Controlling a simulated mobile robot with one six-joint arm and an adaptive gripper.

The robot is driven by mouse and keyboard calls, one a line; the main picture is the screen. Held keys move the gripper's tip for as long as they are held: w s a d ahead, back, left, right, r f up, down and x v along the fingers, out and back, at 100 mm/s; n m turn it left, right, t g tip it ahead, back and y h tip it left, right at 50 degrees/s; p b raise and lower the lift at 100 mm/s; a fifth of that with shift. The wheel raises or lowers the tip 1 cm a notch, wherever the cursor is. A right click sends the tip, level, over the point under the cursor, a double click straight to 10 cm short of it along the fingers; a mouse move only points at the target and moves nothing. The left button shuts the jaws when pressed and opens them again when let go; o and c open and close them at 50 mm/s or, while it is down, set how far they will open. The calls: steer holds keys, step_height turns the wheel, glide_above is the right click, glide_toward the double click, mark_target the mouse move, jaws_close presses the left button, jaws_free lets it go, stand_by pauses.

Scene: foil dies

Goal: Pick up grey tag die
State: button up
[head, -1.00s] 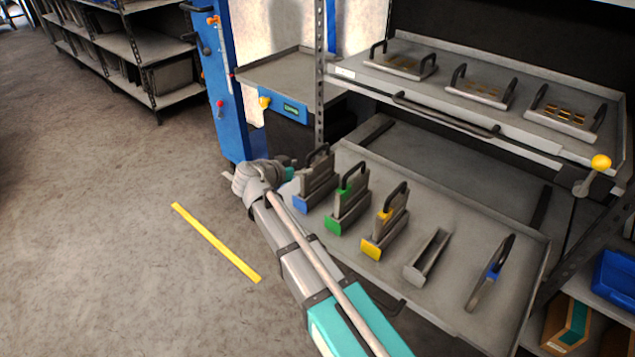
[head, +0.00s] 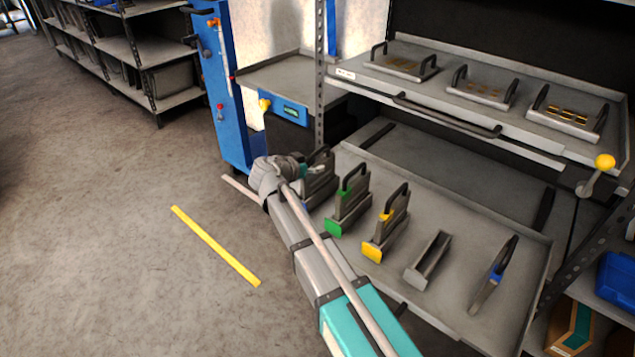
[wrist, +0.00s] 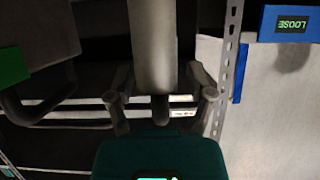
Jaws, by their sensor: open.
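The grey tag die (head: 318,185) stands upright at the left end of the pulled-out lower tray, in a holder with a blue front, partly hidden by my arm. No coloured tag shows on it. In the wrist view the grey die (wrist: 153,45) appears edge-on, its dark handle (wrist: 160,110) between my fingers. My gripper (head: 308,170) is at the die's handle in the head view. In the wrist view my gripper (wrist: 160,82) is open, with a finger on each side of the handle. Gaps show on both sides; contact is not visible.
A green tag die (head: 348,200) and a yellow tag die (head: 386,222) stand to the right. Then come an empty holder (head: 430,262) and a blue tag die (head: 492,275) lying loose on the tray (head: 465,235). An upper drawer (head: 450,100) overhangs behind. A rack post (head: 320,90) stands close.

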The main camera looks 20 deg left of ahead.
steer(key=shift+x, duration=0.8)
jaws_close()
